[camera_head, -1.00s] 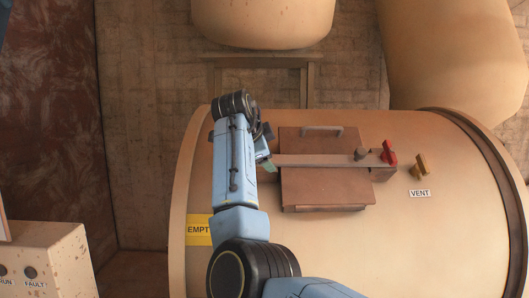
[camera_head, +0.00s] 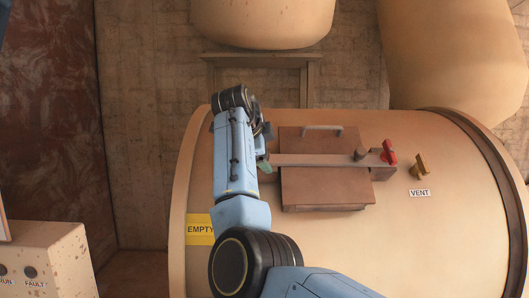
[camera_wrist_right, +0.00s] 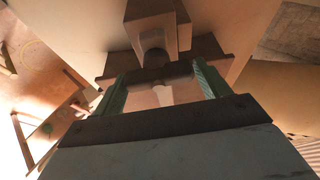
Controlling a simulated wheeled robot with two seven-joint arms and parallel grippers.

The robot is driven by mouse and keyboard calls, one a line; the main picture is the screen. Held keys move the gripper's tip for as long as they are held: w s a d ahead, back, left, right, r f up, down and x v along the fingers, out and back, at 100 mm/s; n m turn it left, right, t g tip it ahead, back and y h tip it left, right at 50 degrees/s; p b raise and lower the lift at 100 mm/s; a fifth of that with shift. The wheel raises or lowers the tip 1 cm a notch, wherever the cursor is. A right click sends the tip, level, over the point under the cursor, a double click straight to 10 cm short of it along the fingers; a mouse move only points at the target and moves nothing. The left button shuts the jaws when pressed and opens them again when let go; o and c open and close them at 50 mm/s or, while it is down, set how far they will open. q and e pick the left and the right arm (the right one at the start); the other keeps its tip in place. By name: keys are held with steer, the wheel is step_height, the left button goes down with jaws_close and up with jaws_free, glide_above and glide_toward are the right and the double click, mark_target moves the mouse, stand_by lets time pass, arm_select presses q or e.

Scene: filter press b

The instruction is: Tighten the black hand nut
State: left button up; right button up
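The black hand nut (camera_wrist_right: 160,74) shows in the right wrist view as a dark bar with a round hub. It lies between the green fingertips of my right gripper (camera_wrist_right: 161,80). Its two ends meet the fingers, so the gripper looks shut on it. In the head view my right arm hides the nut, and only a bit of green finger of the right gripper (camera_head: 264,164) shows beside the left end of the clamp bar (camera_head: 315,160). My left gripper is not in view.
The bar crosses a brown hatch cover (camera_head: 325,188) with a handle (camera_head: 323,128) on a large tan vessel (camera_head: 400,240). A control box (camera_head: 55,245) is at the lower left.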

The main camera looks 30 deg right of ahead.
steer(key=shift+o, duration=1.4)
steer(key=b+v, duration=0.3)
steer(key=v, duration=1)
steer(key=shift+s, duration=0.2)
steer(key=shift+r, duration=0.1)
